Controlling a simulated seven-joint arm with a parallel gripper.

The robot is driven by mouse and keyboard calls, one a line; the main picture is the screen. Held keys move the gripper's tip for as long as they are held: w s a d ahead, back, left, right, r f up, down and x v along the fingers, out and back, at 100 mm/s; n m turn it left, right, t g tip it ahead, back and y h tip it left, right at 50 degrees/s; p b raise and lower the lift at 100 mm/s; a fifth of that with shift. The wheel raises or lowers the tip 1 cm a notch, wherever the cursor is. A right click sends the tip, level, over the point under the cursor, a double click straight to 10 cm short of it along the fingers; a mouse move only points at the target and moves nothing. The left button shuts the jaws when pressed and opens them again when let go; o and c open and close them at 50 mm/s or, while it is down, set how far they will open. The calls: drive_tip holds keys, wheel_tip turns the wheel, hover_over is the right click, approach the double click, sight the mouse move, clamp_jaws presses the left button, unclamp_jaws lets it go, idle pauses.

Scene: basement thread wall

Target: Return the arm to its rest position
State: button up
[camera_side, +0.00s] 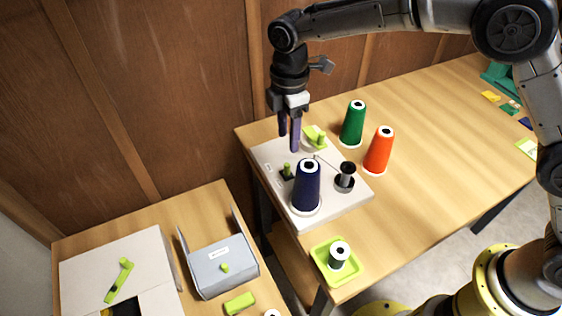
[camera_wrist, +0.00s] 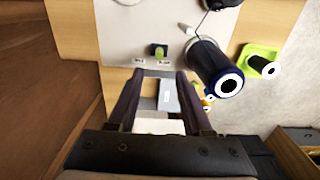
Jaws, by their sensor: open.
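My gripper (camera_side: 289,146) is open and empty. It hangs above the white board (camera_side: 337,217) on the wooden table, up and to the left of the dark blue thread cone (camera_side: 307,187). In the wrist view its two fingers (camera_wrist: 158,82) stand apart, with nothing between them but the background below. The blue cone (camera_wrist: 215,72) stands to the right of the fingers, apart from them. My arm reaches in from the right over the table with its elbow bent.
Green (camera_side: 353,125) and orange (camera_side: 378,152) cones stand behind the board. A dark spool (camera_side: 346,176) sits on the board. A lime tray (camera_side: 325,262) holds a small spool at the front edge. A grey box (camera_side: 219,268) stands on a lower table. The wooden wall is close behind.

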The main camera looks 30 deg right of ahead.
idle(0.4)
drive_tip(key=d+r+m+t, duration=0.1)
drive_tip(key=d+r+t, duration=0.1)
drive_tip(key=d+r, duration=0.6)
drive_tip(key=s+d+r+m+t, duration=0.2)
drive_tip(key=s+d+r+m, duration=0.2)
drive_tip(key=s+d+r, duration=0.55)
drive_tip(key=s+d+r+m+t, duration=0.1)
drive_tip(key=s+d+m, duration=0.15)
drive_tip(key=s, duration=0.25)
drive_tip(key=s+d+r+m, duration=0.2)
drive_tip(key=s+d, duration=0.1)
drive_tip(key=s, duration=0.2)
drive_tip(key=s+d+f+m, duration=0.2)
drive_tip(key=s+f+m, duration=0.6)
drive_tip(key=s, duration=0.2)
drive_tip(key=shift+f+t, duration=0.3)
drive_tip(key=shift+f, duration=0.1)
drive_tip(key=shift+s+r, duration=0.1)
drive_tip(key=shift+s, duration=0.05)
drive_tip(key=shift+c, duration=0.2)
